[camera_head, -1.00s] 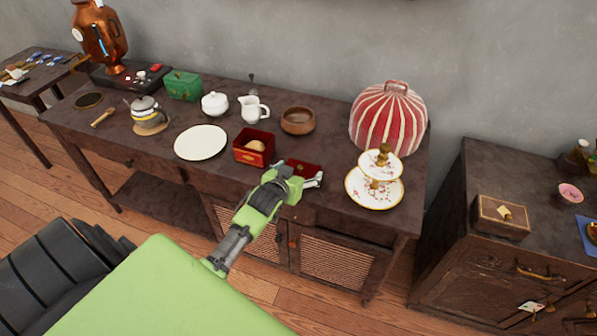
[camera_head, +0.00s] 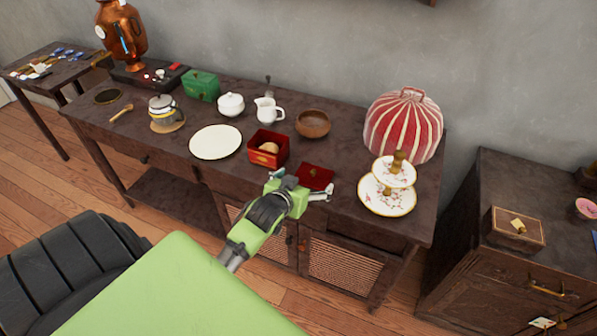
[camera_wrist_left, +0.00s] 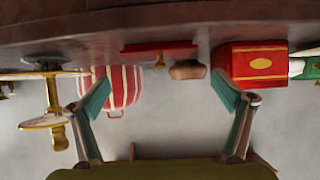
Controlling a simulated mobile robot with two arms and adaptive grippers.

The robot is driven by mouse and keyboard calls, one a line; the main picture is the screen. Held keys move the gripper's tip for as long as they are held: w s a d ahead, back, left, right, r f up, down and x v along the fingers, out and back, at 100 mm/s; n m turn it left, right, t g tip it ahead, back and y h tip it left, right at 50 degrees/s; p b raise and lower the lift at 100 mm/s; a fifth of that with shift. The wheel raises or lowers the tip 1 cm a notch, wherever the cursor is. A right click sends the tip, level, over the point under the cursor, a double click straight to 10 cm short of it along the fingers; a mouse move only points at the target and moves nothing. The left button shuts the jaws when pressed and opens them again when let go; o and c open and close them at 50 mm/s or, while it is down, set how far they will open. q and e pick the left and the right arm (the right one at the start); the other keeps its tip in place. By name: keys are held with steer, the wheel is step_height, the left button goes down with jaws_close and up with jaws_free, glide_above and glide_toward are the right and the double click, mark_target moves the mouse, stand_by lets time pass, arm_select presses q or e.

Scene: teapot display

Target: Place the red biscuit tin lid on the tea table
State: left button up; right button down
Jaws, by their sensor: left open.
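The flat, dark red biscuit tin lid (camera_head: 315,176) lies on the long dark wooden tea table (camera_head: 365,213), near its front edge. The open red biscuit tin (camera_head: 268,158) stands just to its left with something tan inside. My left gripper (camera_head: 302,184) is open and empty at the front edge, just in front of the lid. In the left wrist view, which is upside down, the lid (camera_wrist_left: 158,47) shows beyond and between the spread fingers (camera_wrist_left: 163,92), apart from them. The red tin (camera_wrist_left: 258,65) also shows there. My right gripper is out of view.
A two-tier cake stand (camera_head: 387,199) and a red striped cosy (camera_head: 403,125) stand right of the lid. A wooden bowl (camera_head: 313,124) is behind it. A white plate (camera_head: 216,142) lies left of the tin. A dark cabinet (camera_head: 490,260) stands farther right.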

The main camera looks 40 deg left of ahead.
arm_select(q)
steer(key=v, duration=0.6)
steer(key=s+d+f+m+g+h, duration=0.15)
steer(key=s+f, duration=0.35)
steer(key=f, duration=0.6)
steer(key=s+d+f+g, duration=0.3)
steer(key=s+f, duration=0.2)
steer(key=f, duration=0.7)
steer(key=s+d+f+m+g+h, duration=0.1)
steer(key=s+d+f+g, duration=0.3)
steer(key=f, duration=0.7)
steer(key=s+d+f+m, duration=0.1)
steer(key=s+f, duration=0.3)
steer(key=s, duration=0.5)
steer(key=s+d+f+g, duration=0.1)
steer(key=s+f, duration=0.4)
steer(key=s, duration=0.4)
steer(key=s+d+f+m+g, duration=0.1)
steer(key=s+f, duration=0.4)
steer(key=s, duration=0.5)
steer(key=shift+d+f+m, duration=0.15)
steer(key=shift+m, duration=0.2)
steer(key=shift+s+h, duration=0.1)
steer(key=shift+h, duration=0.15)
